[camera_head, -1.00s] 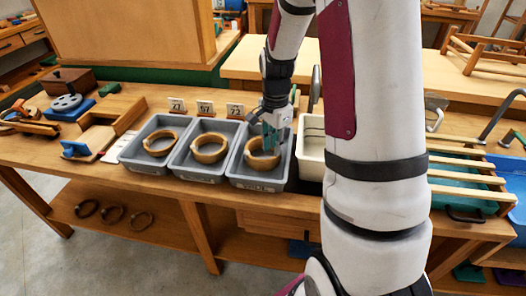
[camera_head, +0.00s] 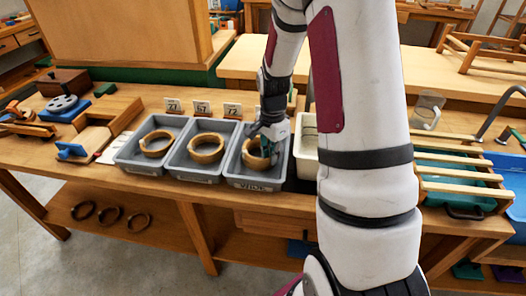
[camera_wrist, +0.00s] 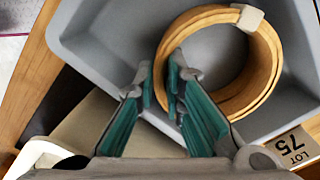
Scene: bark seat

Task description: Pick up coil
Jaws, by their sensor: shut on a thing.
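A tan coil (camera_head: 247,154), a ring of wound bark, is in the rightmost of three grey trays (camera_head: 233,178). In the wrist view the coil (camera_wrist: 272,72) shows a pale tag on its rim. My gripper (camera_head: 268,148) reaches down into this tray at the coil's right side. In the wrist view my gripper (camera_wrist: 162,74) has its teal-padded fingers on either side of the coil's wall, one inside the ring and one outside, shut on it. I cannot tell whether the coil is clear of the tray floor.
Two similar coils (camera_head: 158,144) (camera_head: 207,148) lie in the grey trays to the left. Small number cards (camera_head: 202,107) stand behind the trays. A cream bin (camera_head: 306,150) is close on the right. Several dark rings (camera_head: 110,215) lie on the lower shelf.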

